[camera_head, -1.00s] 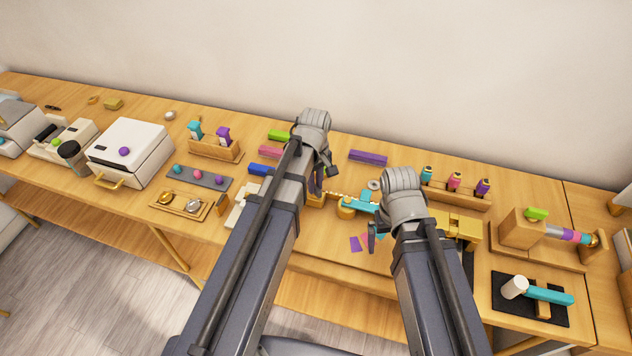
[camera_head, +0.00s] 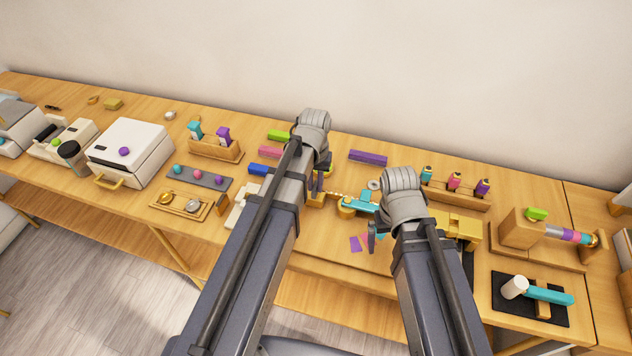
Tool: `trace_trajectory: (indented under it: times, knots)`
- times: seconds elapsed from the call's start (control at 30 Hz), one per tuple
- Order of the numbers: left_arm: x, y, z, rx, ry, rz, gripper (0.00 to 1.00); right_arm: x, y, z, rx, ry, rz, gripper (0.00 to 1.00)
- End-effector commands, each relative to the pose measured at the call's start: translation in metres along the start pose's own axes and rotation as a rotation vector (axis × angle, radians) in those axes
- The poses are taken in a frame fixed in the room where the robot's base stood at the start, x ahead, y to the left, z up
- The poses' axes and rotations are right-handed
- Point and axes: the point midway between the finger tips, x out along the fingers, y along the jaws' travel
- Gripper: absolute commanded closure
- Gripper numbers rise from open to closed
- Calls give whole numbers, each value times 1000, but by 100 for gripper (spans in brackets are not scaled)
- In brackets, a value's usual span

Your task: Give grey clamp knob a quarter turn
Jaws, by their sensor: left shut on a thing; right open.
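My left gripper (camera_head: 318,188) points down at the yellow clamp (camera_head: 316,201), left of the beaded chain. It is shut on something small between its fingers. The grey clamp knob is hidden by the fingers and wrist at that spot, so its angle cannot be seen. My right gripper (camera_head: 373,238) is open and empty, low over the front of the work area, to the right of the purple and pink squares.
A teal tool (camera_head: 362,203) on a yellow base lies between the grippers, with a grey ring (camera_head: 375,185) behind it. A purple bar (camera_head: 368,158) lies further back. Purple squares (camera_head: 355,244) lie in front.

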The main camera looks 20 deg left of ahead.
Motion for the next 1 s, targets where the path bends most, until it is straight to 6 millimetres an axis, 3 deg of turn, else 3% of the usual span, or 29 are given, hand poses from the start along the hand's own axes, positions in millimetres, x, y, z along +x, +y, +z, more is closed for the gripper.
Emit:
trace_trajectory:
  times: [0.8,0.83,1.0]
  knots:
    - [0,0,-4,101,7,-1,100,0,0,0,0,0,0,0]
    - [0,0,-4,101,7,-1,78,0,0,0,0,0,0,0]
    - [0,0,-2,100,5,-1,59,0,0,0,0,0,0,0]
